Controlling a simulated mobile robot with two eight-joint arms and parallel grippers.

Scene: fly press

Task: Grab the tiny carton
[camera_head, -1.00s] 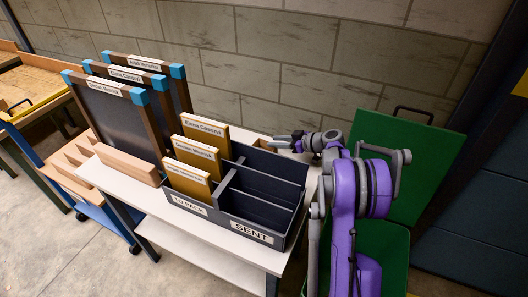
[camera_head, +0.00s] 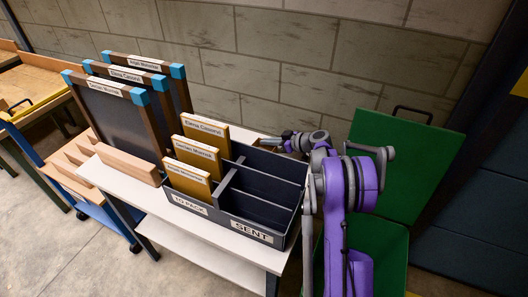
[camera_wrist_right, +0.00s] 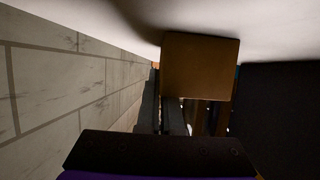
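The tiny carton, a small plain brown box (camera_wrist_right: 200,66), shows in the right wrist view just beyond my fingers, on the pale table surface. In the head view only a small tan part of it (camera_head: 266,142) shows behind the black sorter. My right gripper (camera_head: 284,139) is low behind the sorter, beside the carton on its right. In the wrist view its two dark fingers (camera_wrist_right: 166,110) point toward the carton, with a narrow gap between them. They look open, and I see no grip on the carton. My left gripper is not in view.
The black sorter (camera_head: 248,228), labelled SENT, holds several tan labelled packages (camera_head: 188,180) and has empty slots. A block wall (camera_head: 280,60) is close behind. A green bin (camera_head: 385,250) with raised lid stands right.

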